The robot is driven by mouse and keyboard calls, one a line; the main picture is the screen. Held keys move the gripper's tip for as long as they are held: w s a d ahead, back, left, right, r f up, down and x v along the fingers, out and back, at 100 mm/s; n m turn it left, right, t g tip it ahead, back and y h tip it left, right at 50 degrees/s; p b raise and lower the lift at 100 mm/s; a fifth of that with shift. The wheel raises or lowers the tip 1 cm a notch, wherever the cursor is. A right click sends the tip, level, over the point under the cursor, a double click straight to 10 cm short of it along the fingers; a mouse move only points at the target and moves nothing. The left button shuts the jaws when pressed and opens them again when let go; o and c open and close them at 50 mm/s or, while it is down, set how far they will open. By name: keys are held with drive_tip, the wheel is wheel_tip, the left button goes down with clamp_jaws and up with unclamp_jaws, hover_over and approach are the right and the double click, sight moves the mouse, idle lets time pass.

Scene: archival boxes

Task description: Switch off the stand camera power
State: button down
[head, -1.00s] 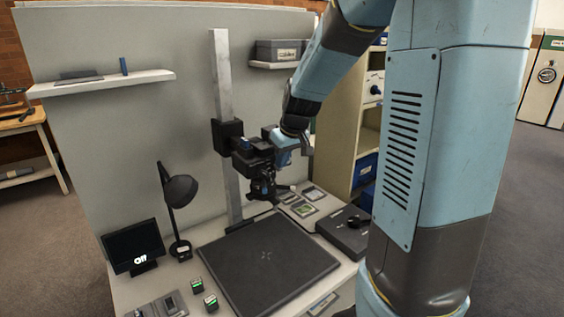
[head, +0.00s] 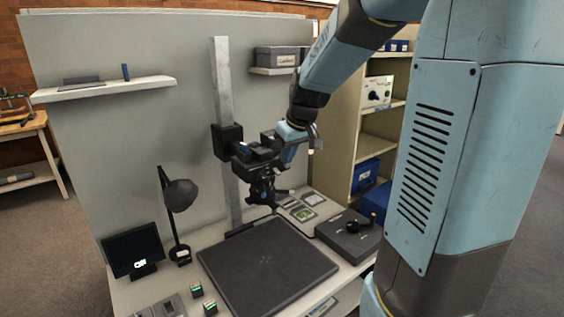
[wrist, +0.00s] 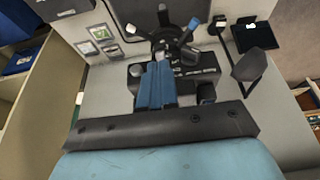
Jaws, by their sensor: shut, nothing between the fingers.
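The black stand camera (head: 262,180) is clamped on the upright grey column (head: 222,95), facing down over the dark baseboard (head: 268,262). My gripper (head: 272,138) is at the camera's upper right side in the head view. In the wrist view its blue fingers (wrist: 155,82) are together and empty, over or against the black camera body (wrist: 200,72); I cannot tell if they touch it. The power switch cannot be made out. The small monitor (head: 132,250) at the left shows short white text, too small to read surely.
A desk lamp (head: 180,195) stands left of the column. Small cards (head: 302,213) and a dark grey box (head: 348,232) lie at right. Wall shelves (head: 105,90) and a cabinet (head: 345,150) stand around. The baseboard is clear.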

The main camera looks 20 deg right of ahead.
drive_tip(key=s+r, duration=0.1)
drive_tip(key=s+d+r, duration=0.1)
drive_tip(key=s, duration=0.1)
drive_tip(key=shift+d+r, duration=0.1)
drive_tip(key=shift+r, duration=0.3)
drive_tip(key=s+a+r+m, duration=0.1)
drive_tip(key=s+m, duration=0.1)
drive_tip(key=s, duration=0.9)
drive_tip(key=s+a+r+m+t+h, duration=0.1)
drive_tip(key=s+r, duration=0.1)
drive_tip(key=s, duration=0.9)
drive_tip(key=shift+s+a+m, duration=0.2)
drive_tip(key=shift+a+m, duration=0.1)
drive_tip(key=shift+m, duration=0.1)
drive_tip(key=shift+r, duration=0.1)
